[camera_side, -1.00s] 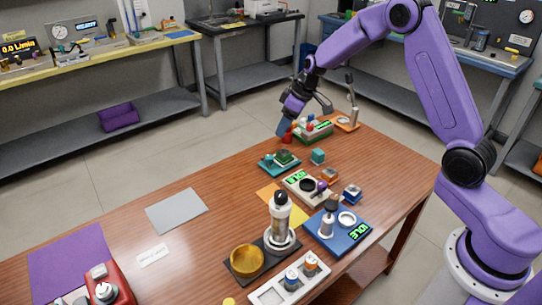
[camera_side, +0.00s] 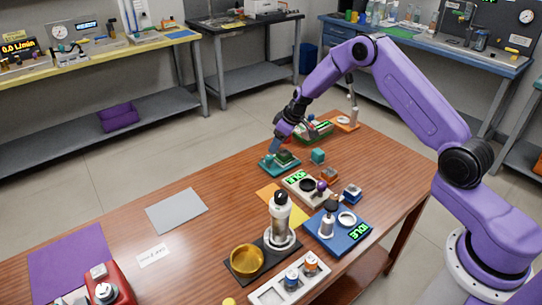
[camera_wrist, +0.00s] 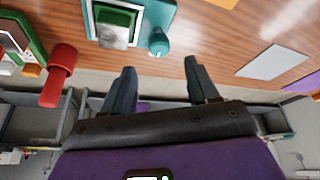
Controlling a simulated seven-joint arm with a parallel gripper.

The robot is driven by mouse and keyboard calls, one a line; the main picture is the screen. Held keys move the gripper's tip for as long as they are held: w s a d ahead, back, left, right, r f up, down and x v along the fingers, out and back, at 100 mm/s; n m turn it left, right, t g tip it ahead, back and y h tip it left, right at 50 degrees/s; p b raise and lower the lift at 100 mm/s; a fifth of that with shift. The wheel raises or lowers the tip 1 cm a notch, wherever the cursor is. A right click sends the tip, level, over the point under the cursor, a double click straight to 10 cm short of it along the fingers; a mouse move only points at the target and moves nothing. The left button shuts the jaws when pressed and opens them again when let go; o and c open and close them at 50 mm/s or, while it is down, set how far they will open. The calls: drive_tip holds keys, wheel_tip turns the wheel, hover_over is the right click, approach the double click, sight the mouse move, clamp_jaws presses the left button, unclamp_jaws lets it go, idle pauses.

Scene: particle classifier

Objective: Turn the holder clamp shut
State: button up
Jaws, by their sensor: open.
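A teal holder plate carrying a green and grey block (camera_wrist: 113,28) lies at the top of the wrist view. A teal knob (camera_wrist: 158,42), which looks like its clamp, stands at the plate's right part. In the side view the teal holder (camera_side: 268,167) is on the far half of the table. My gripper (camera_wrist: 160,72) is open and empty, its two fingers apart. The knob lies beyond the fingertips, roughly in line with the gap. In the side view my gripper (camera_side: 275,148) is just above the holder's far-left side and hides part of it. I cannot tell how far the clamp is turned.
A red handle (camera_wrist: 58,72) sticks out close to the left of my fingers. A green-based device (camera_side: 320,133) stands behind the holder. A small teal cube (camera_side: 318,156) and an IDLE-display device (camera_side: 306,188) are nearby.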

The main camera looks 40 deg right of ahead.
sight(270, 157)
drive_tip(key=x, duration=0.7)
drive_tip(key=shift+w+f, duration=0.1)
drive_tip(key=shift+f, duration=0.15)
drive_tip(key=c, duration=1)
